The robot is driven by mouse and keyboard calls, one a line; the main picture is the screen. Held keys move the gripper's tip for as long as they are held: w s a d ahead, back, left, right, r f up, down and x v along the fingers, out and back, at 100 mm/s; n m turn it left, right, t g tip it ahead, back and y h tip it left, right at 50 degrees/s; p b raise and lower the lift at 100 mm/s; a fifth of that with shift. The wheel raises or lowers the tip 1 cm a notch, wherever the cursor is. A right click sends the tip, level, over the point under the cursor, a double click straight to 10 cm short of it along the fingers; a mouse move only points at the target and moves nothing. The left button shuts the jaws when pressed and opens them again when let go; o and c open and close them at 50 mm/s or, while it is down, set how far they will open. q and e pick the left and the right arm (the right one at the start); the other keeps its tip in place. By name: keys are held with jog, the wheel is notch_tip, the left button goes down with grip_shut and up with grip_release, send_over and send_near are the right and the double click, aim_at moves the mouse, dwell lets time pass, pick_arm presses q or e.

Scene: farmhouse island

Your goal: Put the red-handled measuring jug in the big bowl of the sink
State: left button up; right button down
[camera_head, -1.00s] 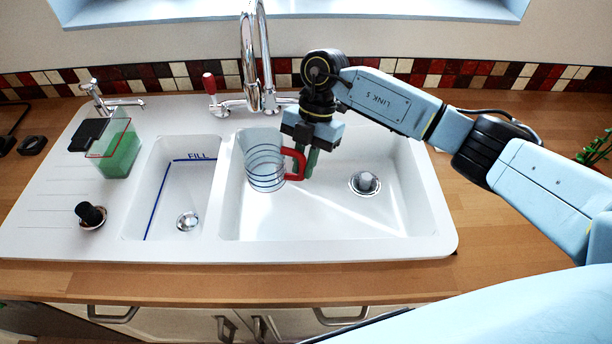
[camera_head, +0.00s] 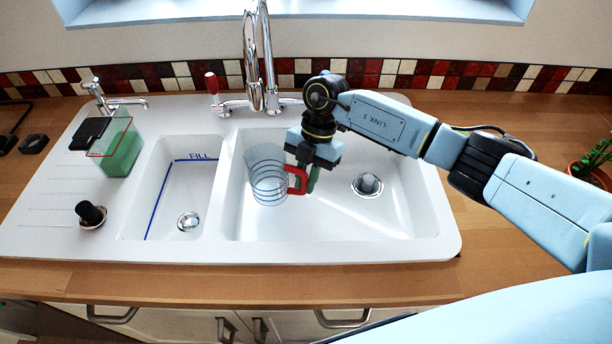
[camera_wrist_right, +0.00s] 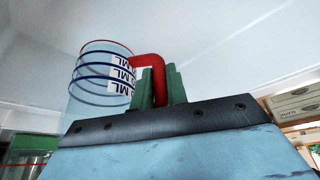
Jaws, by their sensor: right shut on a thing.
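The measuring jug (camera_head: 266,180) is clear with blue rings and a red handle (camera_head: 298,180). It is in the big bowl (camera_head: 345,212) of the sink, towards its left side, tilted a little; I cannot tell whether it touches the bowl floor. My right gripper (camera_head: 309,182) points down into the bowl and is shut on the red handle. In the right wrist view the green fingers (camera_wrist_right: 158,88) close on the handle (camera_wrist_right: 150,62), with the jug (camera_wrist_right: 100,78) to their left. My left gripper is not in view.
The small bowl (camera_head: 168,205) with the FILL line is left of the big bowl. A chrome tap (camera_head: 268,60) stands behind. A green-filled container (camera_head: 122,152) and a black knob (camera_head: 91,213) are on the drainer. A drain plug (camera_head: 367,185) is right of the jug.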

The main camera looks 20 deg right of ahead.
jog(key=c, duration=1.4)
grip_release()
jog(key=shift+r, duration=0.2)
jog(key=v, duration=1.2)
jog(key=shift+r, duration=0.4)
